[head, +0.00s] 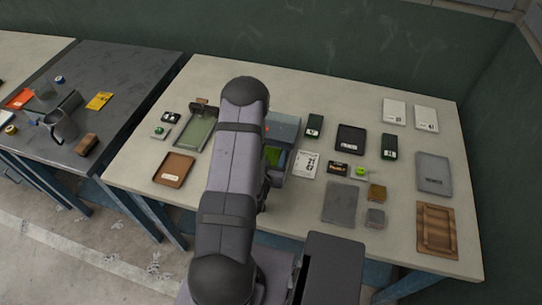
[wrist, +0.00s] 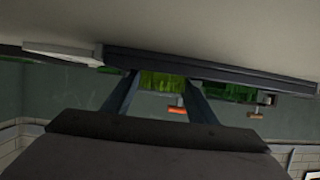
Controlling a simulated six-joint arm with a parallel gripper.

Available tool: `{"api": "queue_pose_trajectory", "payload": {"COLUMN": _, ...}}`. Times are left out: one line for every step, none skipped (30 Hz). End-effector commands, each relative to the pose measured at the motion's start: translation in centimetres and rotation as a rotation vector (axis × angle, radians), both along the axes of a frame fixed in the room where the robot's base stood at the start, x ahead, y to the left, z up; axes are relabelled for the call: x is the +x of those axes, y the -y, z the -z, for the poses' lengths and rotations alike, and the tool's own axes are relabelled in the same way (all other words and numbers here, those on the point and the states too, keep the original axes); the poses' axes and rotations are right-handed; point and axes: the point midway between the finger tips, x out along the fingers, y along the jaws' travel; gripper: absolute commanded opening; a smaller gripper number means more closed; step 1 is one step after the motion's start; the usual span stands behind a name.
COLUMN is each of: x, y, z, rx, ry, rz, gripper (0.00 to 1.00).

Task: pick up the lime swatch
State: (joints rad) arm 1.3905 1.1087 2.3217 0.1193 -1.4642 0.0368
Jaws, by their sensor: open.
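A bright yellow-green turf piece, which looks like the lime swatch (wrist: 160,83), shows between the two fingers of my gripper (wrist: 160,78) in the wrist view. The fingers are apart, one on each side of it; I cannot tell whether they touch it. A darker green piece (wrist: 225,91) is to its right. Both are against a long dark edge (wrist: 215,68). In the head view, green turf (head: 273,155) shows beside a blue-grey box (head: 284,128), partly hidden by my arm. The fingertips are hidden there.
The pale table (head: 330,90) holds a brown tray (head: 174,170), a green-bottomed tray (head: 196,133), a grey slab (head: 340,202), a wooden tray (head: 436,230) and several cards and small boxes to the right. A dark table (head: 110,70) stands at left. An orange-red piece (wrist: 178,110) shows near the fingers.

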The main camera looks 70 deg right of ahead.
Motion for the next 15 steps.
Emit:
{"api": "queue_pose_trajectory", "payload": {"x": 0.00, "y": -0.01, "z": 0.02, "rx": 0.000, "ry": 0.000, "rz": 0.000, "gripper": 0.52}}
{"api": "queue_pose_trajectory", "payload": {"x": 0.00, "y": -0.02, "z": 0.01, "rx": 0.000, "ry": 0.000, "rz": 0.000, "gripper": 0.52}}
{"api": "queue_pose_trajectory", "payload": {"x": 0.00, "y": -0.02, "z": 0.01, "rx": 0.000, "ry": 0.000, "rz": 0.000, "gripper": 0.50}}
{"api": "queue_pose_trajectory", "payload": {"x": 0.00, "y": -0.02, "z": 0.01, "rx": 0.000, "ry": 0.000, "rz": 0.000, "gripper": 0.43}}
{"api": "queue_pose_trajectory", "payload": {"x": 0.00, "y": -0.02, "z": 0.01, "rx": 0.000, "ry": 0.000, "rz": 0.000, "gripper": 0.36}}
{"api": "queue_pose_trajectory", "payload": {"x": 0.00, "y": -0.02, "z": 0.00, "rx": 0.000, "ry": 0.000, "rz": 0.000, "gripper": 0.26}}
{"api": "queue_pose_trajectory", "payload": {"x": 0.00, "y": -0.02, "z": 0.00, "rx": 0.000, "ry": 0.000, "rz": 0.000, "gripper": 0.22}}
{"api": "queue_pose_trajectory", "payload": {"x": 0.00, "y": -0.02, "z": 0.00, "rx": 0.000, "ry": 0.000, "rz": 0.000, "gripper": 0.22}}
{"api": "queue_pose_trajectory", "payload": {"x": 0.00, "y": -0.02, "z": 0.00, "rx": 0.000, "ry": 0.000, "rz": 0.000, "gripper": 0.22}}
{"api": "queue_pose_trajectory", "payload": {"x": 0.00, "y": -0.02, "z": -0.01, "rx": 0.000, "ry": 0.000, "rz": 0.000, "gripper": 0.22}}
{"api": "queue_pose_trajectory", "payload": {"x": 0.00, "y": -0.02, "z": -0.01, "rx": 0.000, "ry": 0.000, "rz": 0.000, "gripper": 0.22}}
{"api": "queue_pose_trajectory", "payload": {"x": 0.00, "y": -0.03, "z": -0.01, "rx": 0.000, "ry": 0.000, "rz": 0.000, "gripper": 0.22}}
{"api": "queue_pose_trajectory", "payload": {"x": 0.01, "y": -0.03, "z": -0.01, "rx": 0.000, "ry": 0.000, "rz": 0.000, "gripper": 0.22}}
{"api": "queue_pose_trajectory", "payload": {"x": 0.01, "y": -0.03, "z": -0.01, "rx": 0.000, "ry": 0.000, "rz": 0.000, "gripper": 0.22}}
{"api": "queue_pose_trajectory", "payload": {"x": 0.01, "y": -0.02, "z": -0.02, "rx": 0.000, "ry": 0.000, "rz": 0.000, "gripper": 0.22}}
